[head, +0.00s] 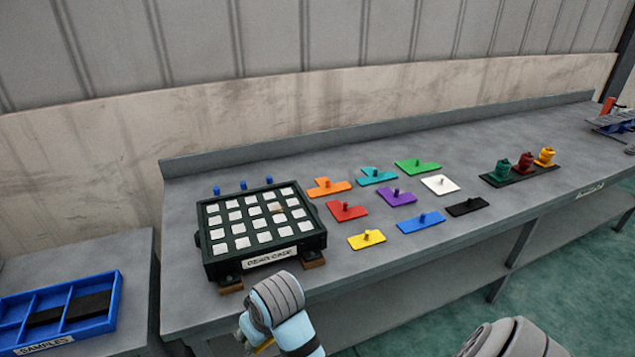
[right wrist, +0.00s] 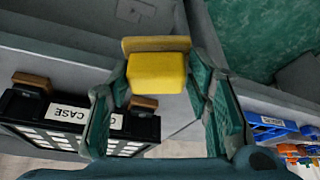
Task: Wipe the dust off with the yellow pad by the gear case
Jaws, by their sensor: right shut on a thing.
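The yellow pad (right wrist: 157,73), a block with a tan backing, sits between the fingers of my right gripper (right wrist: 158,82) in the right wrist view. The gripper is shut on it. In the head view my right gripper (head: 252,342) is at the bottom edge, in front of the bench and below the gear case; only a sliver of yellow shows there. The gear case (head: 262,257) is a dark tray with rows of white squares and a label; it also shows in the right wrist view (right wrist: 85,122). A tan smudge (head: 276,208) marks one white square. My left gripper is not in view.
Flat coloured pieces with pegs, including a yellow one (head: 366,241), lie right of the case. Further right is a dark rack (head: 515,175) with green, red and yellow parts. A blue samples tray (head: 60,312) sits on the left table. The bench front is clear.

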